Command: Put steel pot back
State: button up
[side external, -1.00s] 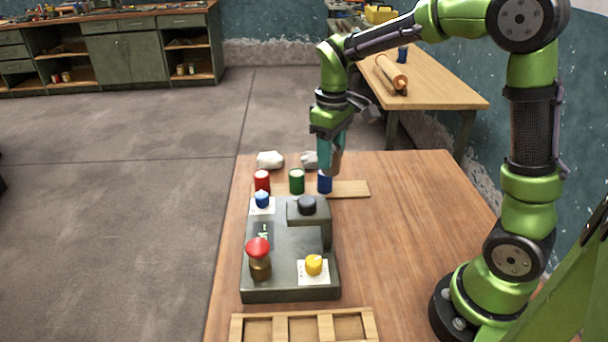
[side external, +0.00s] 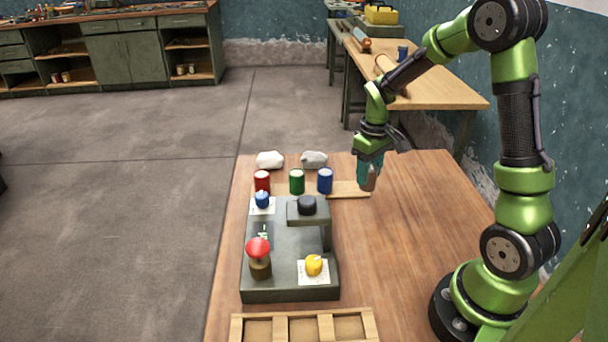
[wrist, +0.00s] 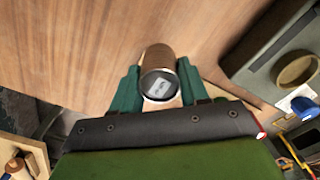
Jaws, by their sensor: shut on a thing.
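My gripper (side external: 369,172) has teal fingers and is shut on the steel pot (side external: 369,180). It holds the pot near the right end of a light wooden strip (side external: 350,190). A red pot (side external: 262,181), a green pot (side external: 297,182) and a blue pot (side external: 325,181) stand in a row along the strip. The strip's right end is bare. I cannot tell whether the held pot touches anything below.
Pale lumps (side external: 270,160) lie behind. A wooden compartment tray (side external: 304,313) is at the front. The table's right side is clear.

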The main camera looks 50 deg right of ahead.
jog(key=w, duration=0.1)
jog(key=w+d, duration=0.1)
jog(key=w, duration=0.1)
jog(key=w+d, duration=0.1)
jog(key=w, duration=0.1)
jog(key=shift+f, duration=0.25)
jog(key=shift+w+d+f, duration=0.1)
jog(key=shift+w+f, duration=0.05)
jog(key=shift+f, duration=1.6)
jog(key=shift+f, duration=0.1)
jog(key=o, duration=1.3)
jog(key=shift+f, duration=0.1)
jog(key=shift+c, duration=0.2)
notch_tip(320, 180, up, 12)
jog(key=s+a+r+m+t, duration=0.1)
jog(key=s+a+r+t, duration=0.1)
jog(key=s+a+r, duration=0.3)
jog(key=s+a+r+t, duration=0.2)
jog(key=a+r, duration=0.2)
jog(key=a, duration=0.4)
jog(key=s+a+m+t+y, duration=0.1)
jog(key=s+a+t+y, duration=0.1)
jog(key=s+a, duration=0.5)
jog(key=shift+s+a+r+m+t, duration=0.2)
jog(key=shift+s+m+t, duration=0.3)
jog(key=shift+s, duration=0.65)
